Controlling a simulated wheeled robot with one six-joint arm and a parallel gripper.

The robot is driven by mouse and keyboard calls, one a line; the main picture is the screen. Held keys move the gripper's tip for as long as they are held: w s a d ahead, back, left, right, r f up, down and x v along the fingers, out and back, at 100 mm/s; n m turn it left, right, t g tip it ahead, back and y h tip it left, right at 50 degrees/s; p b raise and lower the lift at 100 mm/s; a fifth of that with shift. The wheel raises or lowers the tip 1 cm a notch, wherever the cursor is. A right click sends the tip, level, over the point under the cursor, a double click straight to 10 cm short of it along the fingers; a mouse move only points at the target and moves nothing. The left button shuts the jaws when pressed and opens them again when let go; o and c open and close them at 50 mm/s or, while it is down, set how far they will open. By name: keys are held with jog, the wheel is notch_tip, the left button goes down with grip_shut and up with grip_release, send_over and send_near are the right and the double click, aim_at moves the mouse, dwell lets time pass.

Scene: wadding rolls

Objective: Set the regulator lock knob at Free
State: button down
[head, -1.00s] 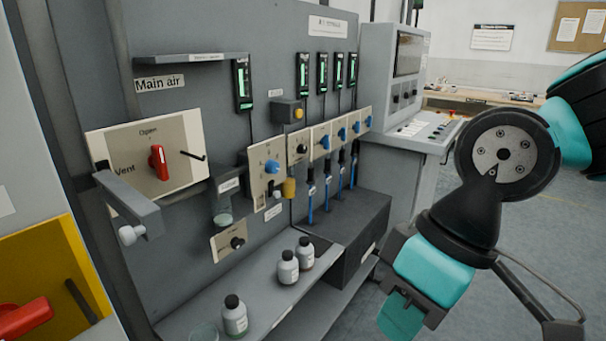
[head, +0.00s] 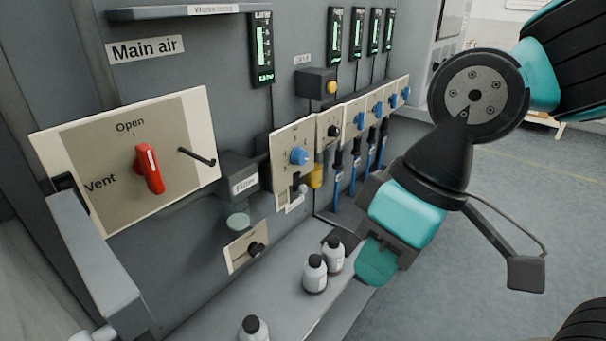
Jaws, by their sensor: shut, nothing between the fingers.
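No label naming the regulator lock knob can be read, so I cannot tell which knob it is. A small plate with a black knob (head: 257,249) sits low on the grey panel, below a regulator-like body with a round base (head: 238,188). A blue knob (head: 299,156) is on a beige plate to its right. Another black knob (head: 334,131) is on the plate beyond. My gripper (head: 377,264) is shut and empty, with teal fingers pointing down. In the picture it is right of these knobs, in front of the lower shelf, touching none.
A red handle (head: 149,169) on the Main air plate points up toward Open, near a black peg (head: 197,157). A grey bracket (head: 95,255) juts out at left. Several bottles (head: 315,273) stand on the shelf (head: 285,305). Open floor (head: 500,215) lies right.

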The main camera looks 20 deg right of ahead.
jog(key=w+d+m+t+y, duration=0.1)
jog(key=w+d+t+y, duration=0.15)
jog(key=w, duration=1.85)
jog(key=w+d+f+t, duration=0.1)
jog(key=w+d+f, duration=0.1)
jog(key=w, duration=0.3)
jog(key=w+d+f+y, duration=0.1)
jog(key=w+d, duration=0.4)
jog(key=w+d+f+m+t+y, duration=0.1)
jog(key=w+d+f, duration=0.1)
jog(key=w+d, duration=0.2)
jog(key=shift+w+d+f+t+b, duration=0.2)
jog(key=shift+w+f+t+b, duration=0.2)
jog(key=shift+w, duration=0.45)
jog(key=shift+r, duration=0.1)
jog(key=p, duration=0.2)
send_over(303, 189)
jog(key=w+d, duration=0.2)
jog(key=d, duration=0.2)
notch_tip(303, 189, down, 6)
jog(key=f, duration=0.1)
jog(key=s+a+f, duration=0.1)
jog(key=f, duration=0.2)
jog(key=shift+s+a+p, duration=0.15)
jog(key=shift+s+p, duration=0.05)
jog(key=shift+p, duration=0.1)
